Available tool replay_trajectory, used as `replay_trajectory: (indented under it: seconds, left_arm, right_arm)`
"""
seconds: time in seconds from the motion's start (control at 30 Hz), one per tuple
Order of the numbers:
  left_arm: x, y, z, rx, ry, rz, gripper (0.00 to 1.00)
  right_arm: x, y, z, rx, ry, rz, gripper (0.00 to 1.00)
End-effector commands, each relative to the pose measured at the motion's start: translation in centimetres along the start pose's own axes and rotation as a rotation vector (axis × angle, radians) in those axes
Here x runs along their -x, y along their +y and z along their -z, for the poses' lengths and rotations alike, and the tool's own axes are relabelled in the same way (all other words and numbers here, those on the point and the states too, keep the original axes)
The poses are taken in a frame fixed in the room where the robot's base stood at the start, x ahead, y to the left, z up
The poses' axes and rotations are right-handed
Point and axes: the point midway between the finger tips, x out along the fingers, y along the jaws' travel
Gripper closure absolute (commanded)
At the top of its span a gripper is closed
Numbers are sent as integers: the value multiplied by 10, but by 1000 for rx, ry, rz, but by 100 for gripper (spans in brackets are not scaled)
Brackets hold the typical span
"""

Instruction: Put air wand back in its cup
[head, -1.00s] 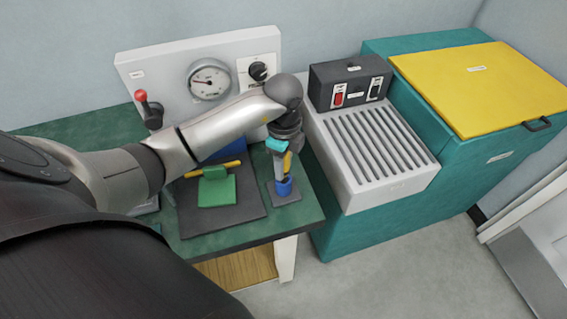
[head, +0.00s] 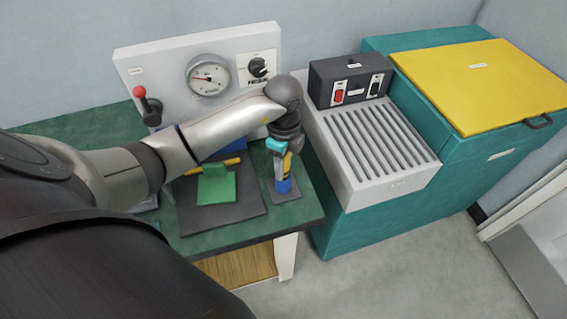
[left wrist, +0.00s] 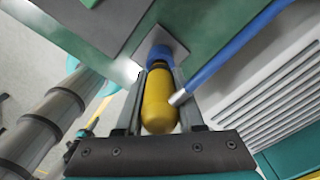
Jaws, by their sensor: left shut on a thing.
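The air wand has a yellow body (left wrist: 158,100) with a pale fitting at its side, and a blue hose (left wrist: 235,55) runs from it to the upper right in the left wrist view. My left gripper (head: 284,161) is shut on the wand and holds it upright over the blue cup (head: 283,186). In the left wrist view, the wand's far end meets the cup (left wrist: 160,55) and seems to be in its mouth; how deep is hidden. The cup stands on a small grey plate at the bench's right front corner. My right gripper is not in view.
A green block (head: 216,188) with a yellow bar behind it sits on a dark mat (head: 240,212) left of the cup. A gauge panel (head: 135,68) with a red-knobbed lever stands behind. A white slatted unit (head: 395,185) stands close on the right.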

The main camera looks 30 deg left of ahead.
Motion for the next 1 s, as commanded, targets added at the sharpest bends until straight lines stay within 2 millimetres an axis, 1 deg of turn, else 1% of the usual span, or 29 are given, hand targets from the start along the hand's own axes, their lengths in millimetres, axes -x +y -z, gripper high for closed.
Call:
replay_trajectory:
  seconds: [0.07, 0.1, 0.37, 0.4, 0.67, 0.77, 1.0]
  left_arm:
    - [0, 0, 0, 0, 0, 0, 100]
    - [0, 0, 0, 0, 0, 0, 58]
    - [0, 0, 0, 0, 0, 0, 29]
    - [0, 0, 0, 0, 0, 0, 28]
    - [1, 0, 0, 0, 0, 0, 28]
    - [7, 0, 0, 0, 0, 0, 28]
    - [30, 0, 0, 1, 0, 0, 28]
  right_arm:
    - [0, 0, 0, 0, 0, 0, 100]
    - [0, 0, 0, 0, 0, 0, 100]
    - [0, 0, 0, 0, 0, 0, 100]
    - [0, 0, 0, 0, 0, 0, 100]
    - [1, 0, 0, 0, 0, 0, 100]
    - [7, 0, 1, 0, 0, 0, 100]
    - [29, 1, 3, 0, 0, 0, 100]
